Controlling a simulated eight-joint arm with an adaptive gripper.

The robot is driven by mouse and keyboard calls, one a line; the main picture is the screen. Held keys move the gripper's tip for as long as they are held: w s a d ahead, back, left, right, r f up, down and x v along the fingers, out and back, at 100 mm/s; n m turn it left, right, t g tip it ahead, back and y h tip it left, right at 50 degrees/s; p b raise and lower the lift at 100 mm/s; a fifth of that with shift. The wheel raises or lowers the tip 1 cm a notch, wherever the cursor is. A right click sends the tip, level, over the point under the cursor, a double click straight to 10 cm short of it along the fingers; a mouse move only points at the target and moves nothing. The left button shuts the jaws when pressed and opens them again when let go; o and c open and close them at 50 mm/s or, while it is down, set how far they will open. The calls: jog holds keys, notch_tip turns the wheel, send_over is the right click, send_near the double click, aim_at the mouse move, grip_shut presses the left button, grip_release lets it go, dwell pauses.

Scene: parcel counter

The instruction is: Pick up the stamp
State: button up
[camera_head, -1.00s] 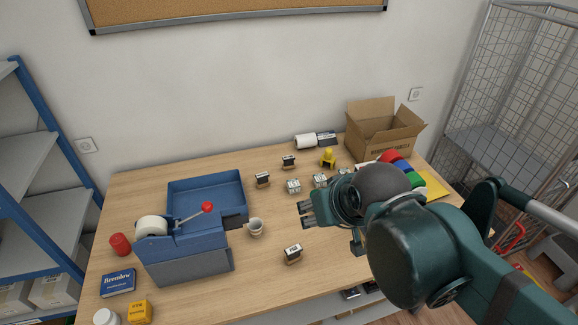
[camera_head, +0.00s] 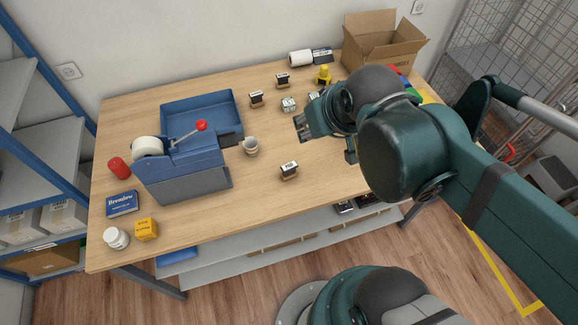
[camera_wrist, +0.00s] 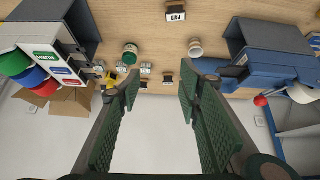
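Several small stamps with dark bodies and white label tops stand on the wooden table. One stamp (camera_head: 289,170), apart from the others, is near the front middle; it also shows at the top of the wrist view (camera_wrist: 176,14). Others stand farther back, such as a left one (camera_head: 256,98) and a rear one (camera_head: 283,80). I cannot tell which one the task means. My gripper (camera_head: 300,127) is above the table, behind the front stamp in the head view. In the wrist view its two green-padded fingers (camera_wrist: 160,88) are wide apart with nothing between them.
A small cup (camera_head: 251,147) stands left of my gripper, beside a blue tape dispenser and tray (camera_head: 186,178). A yellow object (camera_head: 323,74) and an open cardboard box (camera_head: 382,45) are at the back. Bare table lies around the front stamp.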

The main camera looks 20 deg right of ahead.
jog(key=n, duration=0.1)
jog(key=n+g+h+b, duration=0.1)
jog(key=n+g+b, duration=0.35)
jog(key=n, duration=1.25)
send_over(288, 166)
jog(key=a+p, duration=0.1)
jog(key=p, duration=0.1)
jog(key=shift+g, duration=0.85)
notch_tip(288, 166, down, 20)
jog(key=shift+s+f, duration=0.1)
jog(key=shift+f, duration=0.1)
jog(key=shift+a+f+n+h, duration=0.1)
jog(key=shift+f+n+h, duration=0.3)
jog(key=shift+f+n, duration=0.4)
jog(key=shift+f, duration=0.15)
jog(key=shift+d+f+b, duration=0.2)
jog(key=shift+f+b, duration=0.25)
jog(key=shift+f, duration=0.7)
jog(key=shift+d+f+b, duration=0.15)
jog(key=shift+d+f, duration=0.05)
jog(key=shift+f, duration=0.65)
jog(key=shift+d+f+b, duration=0.1)
jog(key=shift+d+f, duration=0.1)
jog(key=shift+f, duration=0.65)
jog(key=shift+d+f+b, duration=0.15)
jog(key=shift+d+f, duration=0.05)
jog(key=shift+f, duration=0.65)
